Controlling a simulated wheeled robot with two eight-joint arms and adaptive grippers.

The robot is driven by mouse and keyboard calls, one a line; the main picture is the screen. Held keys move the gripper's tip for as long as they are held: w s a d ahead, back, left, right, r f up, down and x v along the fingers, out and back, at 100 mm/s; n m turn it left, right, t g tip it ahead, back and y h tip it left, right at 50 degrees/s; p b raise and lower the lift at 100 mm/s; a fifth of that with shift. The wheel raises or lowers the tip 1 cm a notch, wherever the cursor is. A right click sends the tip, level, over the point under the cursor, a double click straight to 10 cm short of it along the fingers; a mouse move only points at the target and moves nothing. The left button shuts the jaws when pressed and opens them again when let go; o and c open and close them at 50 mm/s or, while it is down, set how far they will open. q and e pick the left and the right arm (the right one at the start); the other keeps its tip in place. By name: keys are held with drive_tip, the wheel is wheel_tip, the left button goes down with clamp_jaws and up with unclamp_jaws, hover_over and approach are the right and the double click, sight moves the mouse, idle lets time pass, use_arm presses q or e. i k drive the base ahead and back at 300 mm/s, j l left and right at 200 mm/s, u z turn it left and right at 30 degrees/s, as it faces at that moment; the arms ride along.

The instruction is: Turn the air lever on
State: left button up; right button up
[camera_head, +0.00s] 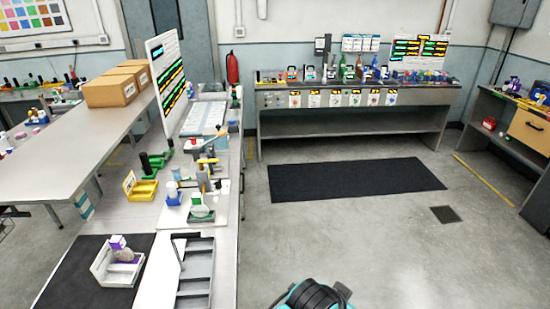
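I cannot pick out the air lever for certain at this size. A small fixture with a yellow-orange upright part (203,177) and a bluish-grey bar (208,143) above it stands on the long bench at left centre. A white-and-green part (200,211) sits just in front of it. Green handles (152,161) stand behind a yellow bin (140,188) on the same bench. Neither of my grippers shows. A teal and black part at the bottom edge appears to be mine.
The long bench (150,215) carries a black slotted tray (194,270) and a white tray (105,275) on a dark mat. A loaded bench (350,129) stands at the back wall, a shelf unit (505,142) at right. The floor between, with a black mat (355,180), is clear.

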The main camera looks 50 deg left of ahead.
sight(208, 161)
drive_tip(key=i+l, duration=0.25)
drive_tip(key=i, duration=0.15)
drive_tip(key=i+l+u, duration=0.1)
drive_tip(key=i+l, duration=0.2)
drive_tip(key=i+j+u, duration=0.1)
drive_tip(key=i+u, duration=0.45)
drive_tip(key=u, duration=0.25)
drive_tip(key=i+l+u, duration=0.1)
drive_tip(key=i+u, duration=0.3)
drive_tip(key=i+j+u, duration=0.2)
drive_tip(key=u, duration=0.3)
drive_tip(key=i+j+u, duration=0.1)
drive_tip(key=i+u, duration=0.25)
drive_tip(key=u, duration=0.15)
drive_tip(key=i+u, duration=0.3)
drive_tip(key=u, duration=0.15)
drive_tip(key=i+l+u, duration=0.15)
drive_tip(key=i+u, duration=0.15)
drive_tip(key=u, duration=0.2)
drive_tip(key=i+l+u, duration=0.2)
drive_tip(key=u, duration=0.3)
drive_tip(key=i, duration=0.1)
